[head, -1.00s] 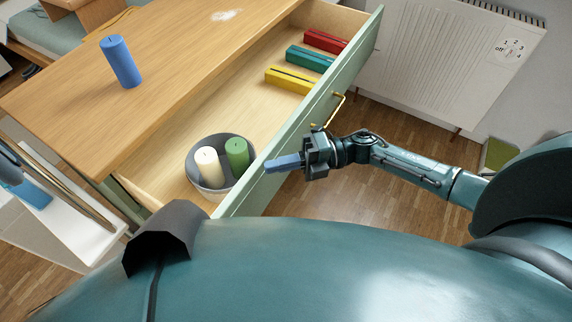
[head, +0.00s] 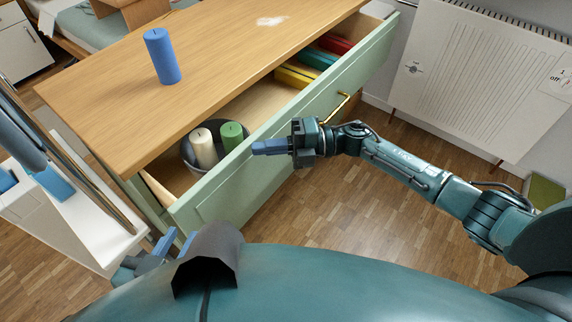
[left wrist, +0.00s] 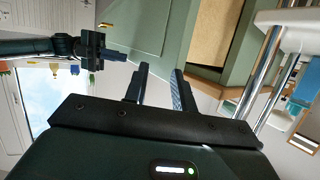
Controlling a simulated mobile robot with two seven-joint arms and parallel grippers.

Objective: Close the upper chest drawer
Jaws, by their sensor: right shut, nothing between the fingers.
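The upper chest drawer (head: 238,180) has a light green front and a brass handle (head: 341,107). It stands partly open below the wooden chest top (head: 215,60). My right gripper (head: 256,148) is shut and empty, its fingers beside the drawer front left of the handle; I cannot tell whether they touch it. It also shows in the left wrist view (left wrist: 78,56). My left gripper (head: 172,246) is low by the drawer front's near left corner. In the left wrist view its two fingers (left wrist: 160,78) are apart with nothing between them, and the green front lies beyond.
In the drawer are a grey bowl (head: 187,155) with a white candle (head: 203,148) and a green candle (head: 232,136), and yellow (head: 296,76), teal (head: 317,59) and red (head: 336,44) boxes. A blue candle (head: 162,57) stands on top. A radiator (head: 465,80) is right.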

